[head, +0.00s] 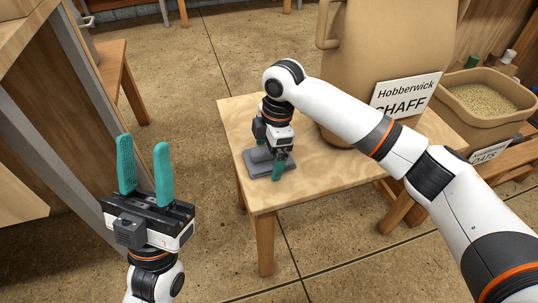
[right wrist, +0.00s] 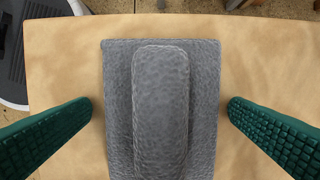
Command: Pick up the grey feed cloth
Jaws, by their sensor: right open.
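The grey feed cloth (head: 257,169) lies on the small wooden table, partly hidden by my right gripper in the head view. In the right wrist view the cloth (right wrist: 205,110) is a flat textured sheet with a raised rounded ridge along its middle. My right gripper (head: 281,168) points down over the cloth. Its green fingers (right wrist: 160,125) are open, one on each side of the cloth, with a gap on both sides. My left gripper (head: 144,170) is open and empty at the lower left, fingers pointing up, away from the table.
The wooden table (head: 236,121) is otherwise bare at its front. A large tan container with a chaff sign (head: 405,95) stands on its back right. An oats bin (head: 480,112) is further right. Wooden furniture (head: 50,150) stands close to my left arm.

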